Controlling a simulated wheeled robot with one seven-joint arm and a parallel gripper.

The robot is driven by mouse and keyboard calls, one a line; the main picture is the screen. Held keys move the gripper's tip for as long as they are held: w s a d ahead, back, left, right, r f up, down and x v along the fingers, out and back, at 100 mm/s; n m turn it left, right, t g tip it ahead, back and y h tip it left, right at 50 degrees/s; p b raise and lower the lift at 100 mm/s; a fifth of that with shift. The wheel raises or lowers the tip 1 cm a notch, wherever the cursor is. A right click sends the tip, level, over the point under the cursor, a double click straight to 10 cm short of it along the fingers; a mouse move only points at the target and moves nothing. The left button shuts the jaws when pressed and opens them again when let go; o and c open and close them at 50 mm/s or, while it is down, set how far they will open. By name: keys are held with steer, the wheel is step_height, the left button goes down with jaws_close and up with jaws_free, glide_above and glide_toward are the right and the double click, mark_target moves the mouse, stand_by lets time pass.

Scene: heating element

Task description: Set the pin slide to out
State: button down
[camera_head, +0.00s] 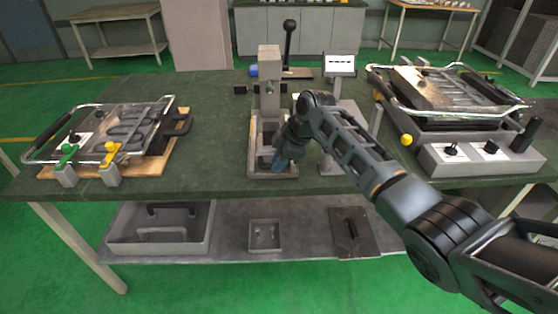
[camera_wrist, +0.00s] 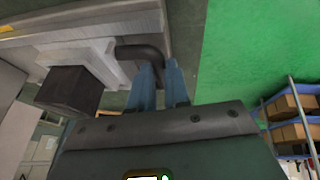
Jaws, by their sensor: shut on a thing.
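A grey metal fixture (camera_head: 269,85) with a tall post and a box-like base stands on the green workbench. My gripper (camera_head: 281,162) is low at the front of this base, reaching in from the right. In the wrist view my gripper's blue fingers (camera_wrist: 160,88) are shut on a black bent handle (camera_wrist: 138,52). The handle is beside a pale grey block (camera_wrist: 97,62) with a dark square end (camera_wrist: 70,90). The fingers hide the handle's tip. I cannot make out a slide marking, and my arm covers part of the base in the head view.
A clamp frame with green (camera_head: 67,153) and yellow (camera_head: 110,152) levers lies at left. A larger press unit (camera_head: 450,100) with a control box (camera_head: 480,158) stands at right. A white sign (camera_head: 340,65) and a black-knobbed lever (camera_head: 289,35) stand behind. The bench between left frame and fixture is clear.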

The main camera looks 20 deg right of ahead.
steer(key=c, duration=1.1)
jaws_free()
steer(key=v, duration=0.7)
steer(key=shift+r, duration=0.3)
steer(key=shift+s+d, duration=0.15)
